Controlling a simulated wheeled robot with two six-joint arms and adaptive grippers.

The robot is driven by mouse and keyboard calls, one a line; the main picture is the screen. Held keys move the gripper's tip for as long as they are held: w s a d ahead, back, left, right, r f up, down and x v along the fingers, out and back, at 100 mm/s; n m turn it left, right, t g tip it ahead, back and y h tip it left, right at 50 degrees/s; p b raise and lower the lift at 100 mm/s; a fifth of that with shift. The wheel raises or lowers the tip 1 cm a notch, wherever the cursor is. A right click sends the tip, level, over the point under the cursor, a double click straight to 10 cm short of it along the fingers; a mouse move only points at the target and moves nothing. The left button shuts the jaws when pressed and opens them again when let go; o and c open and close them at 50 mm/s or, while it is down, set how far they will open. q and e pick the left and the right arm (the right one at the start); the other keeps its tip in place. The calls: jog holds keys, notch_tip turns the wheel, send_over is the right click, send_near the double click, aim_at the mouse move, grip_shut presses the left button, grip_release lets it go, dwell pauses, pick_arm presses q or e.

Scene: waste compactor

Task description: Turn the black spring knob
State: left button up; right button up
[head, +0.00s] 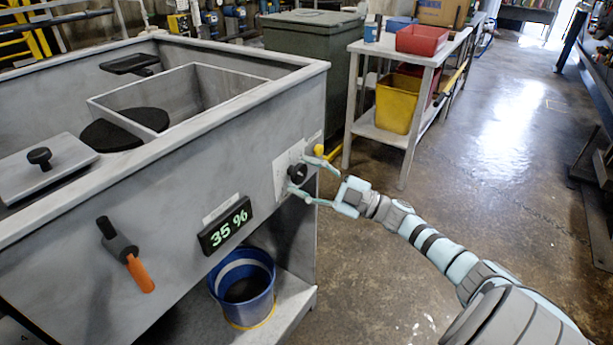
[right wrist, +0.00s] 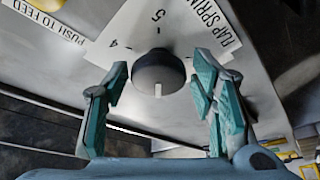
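The black spring knob (head: 297,173) sits on a pale label plate on the front of the grey compactor. In the right wrist view the knob (right wrist: 158,73) is round, with a white pointer mark and the numbers 4 and 5 beside it. My right gripper (head: 310,176) is open, with one finger on each side of the knob. In the right wrist view the fingers (right wrist: 162,100) are apart, with visible gaps to the knob. My left gripper is not in view.
A yellow button (head: 318,149) is just above the knob, close to one finger. A shelf table (head: 413,50) stands behind. The floor at right is open.

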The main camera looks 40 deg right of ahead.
jog(key=shift+o, duration=0.2)
jog(key=v, duration=1.2)
